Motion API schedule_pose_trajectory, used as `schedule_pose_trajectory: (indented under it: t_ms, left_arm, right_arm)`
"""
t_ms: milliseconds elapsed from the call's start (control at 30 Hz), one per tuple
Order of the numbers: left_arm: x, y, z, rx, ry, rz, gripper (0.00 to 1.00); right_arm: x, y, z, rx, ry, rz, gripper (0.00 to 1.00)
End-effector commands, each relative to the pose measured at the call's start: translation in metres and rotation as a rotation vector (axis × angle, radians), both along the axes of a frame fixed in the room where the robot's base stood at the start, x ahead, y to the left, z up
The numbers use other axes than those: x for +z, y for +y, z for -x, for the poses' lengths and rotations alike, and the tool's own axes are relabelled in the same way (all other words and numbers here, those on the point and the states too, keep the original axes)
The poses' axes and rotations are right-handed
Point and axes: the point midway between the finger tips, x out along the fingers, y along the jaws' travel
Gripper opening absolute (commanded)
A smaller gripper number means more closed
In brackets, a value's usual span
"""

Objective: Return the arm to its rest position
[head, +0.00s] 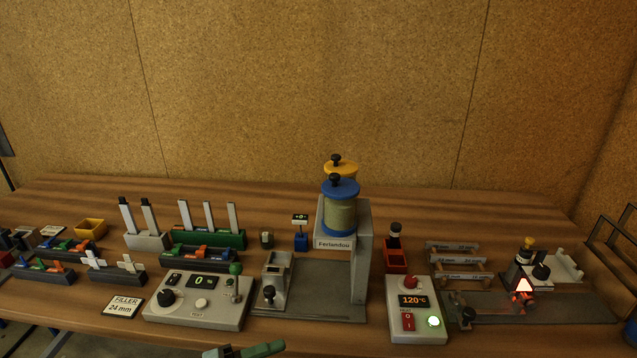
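Neither of my grippers shows clearly in the head view. A dark green, elongated part (246,350) is cut off by the bottom edge, and I cannot tell what it belongs to. The wooden workbench (300,197) spans the view.
A grey control box (193,315) reads 0. A heater box (417,325) reads 120°C, with its green light lit. A glowing part (523,290) sits at the right. Racks with slats (208,238) and a yellow bin (89,228) fill the left. The bench's back strip is clear.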

Motion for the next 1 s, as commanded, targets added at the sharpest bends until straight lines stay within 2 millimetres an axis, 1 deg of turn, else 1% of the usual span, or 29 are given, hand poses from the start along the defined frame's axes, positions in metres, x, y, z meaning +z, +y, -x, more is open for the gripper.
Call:
schedule_pose_trajectory:
  t_ms: [33, 67, 167, 267, 333, 367, 400, 467, 500, 567, 600, 633, 700, 800, 900, 1000]
  left_arm:
    - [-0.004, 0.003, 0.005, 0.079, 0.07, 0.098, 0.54]
    - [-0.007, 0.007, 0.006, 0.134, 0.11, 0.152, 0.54]
    - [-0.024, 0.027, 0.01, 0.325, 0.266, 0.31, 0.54]
    - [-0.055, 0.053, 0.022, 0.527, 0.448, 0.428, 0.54]
    - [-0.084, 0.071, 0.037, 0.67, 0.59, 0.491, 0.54]
    - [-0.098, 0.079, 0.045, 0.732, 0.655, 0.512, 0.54]
    - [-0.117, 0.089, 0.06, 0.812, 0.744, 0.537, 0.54]
    - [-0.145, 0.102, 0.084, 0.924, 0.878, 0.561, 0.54]
    - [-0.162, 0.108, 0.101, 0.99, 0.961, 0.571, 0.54]
    - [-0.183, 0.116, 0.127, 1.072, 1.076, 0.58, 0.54]
    - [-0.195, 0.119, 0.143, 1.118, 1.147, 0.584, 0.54]
    - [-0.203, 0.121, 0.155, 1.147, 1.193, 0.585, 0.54]
    - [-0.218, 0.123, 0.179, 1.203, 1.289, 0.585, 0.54]
    - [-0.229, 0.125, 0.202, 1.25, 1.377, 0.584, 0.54]
    - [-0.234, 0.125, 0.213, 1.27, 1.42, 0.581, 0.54]
    - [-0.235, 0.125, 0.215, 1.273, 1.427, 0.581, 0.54]
  right_arm:
    - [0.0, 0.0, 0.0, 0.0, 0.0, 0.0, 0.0]
    - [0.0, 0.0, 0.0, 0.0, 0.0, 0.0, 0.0]
    - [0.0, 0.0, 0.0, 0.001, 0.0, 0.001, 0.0]
    - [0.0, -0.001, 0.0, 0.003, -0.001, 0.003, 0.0]
    - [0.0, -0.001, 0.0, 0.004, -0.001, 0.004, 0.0]
    - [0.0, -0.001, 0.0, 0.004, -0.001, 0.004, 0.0]
    - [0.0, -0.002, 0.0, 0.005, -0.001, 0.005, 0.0]
    - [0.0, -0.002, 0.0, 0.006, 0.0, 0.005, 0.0]
    - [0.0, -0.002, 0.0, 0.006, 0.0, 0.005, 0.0]
    - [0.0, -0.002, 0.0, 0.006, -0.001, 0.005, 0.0]
    - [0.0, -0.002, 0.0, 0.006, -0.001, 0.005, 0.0]
    - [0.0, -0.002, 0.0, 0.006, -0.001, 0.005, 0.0]
    - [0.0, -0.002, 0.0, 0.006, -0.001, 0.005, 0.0]
    - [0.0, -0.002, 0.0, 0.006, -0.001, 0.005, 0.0]
    - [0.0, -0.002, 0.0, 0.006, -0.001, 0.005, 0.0]
    - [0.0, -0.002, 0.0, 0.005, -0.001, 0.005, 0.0]
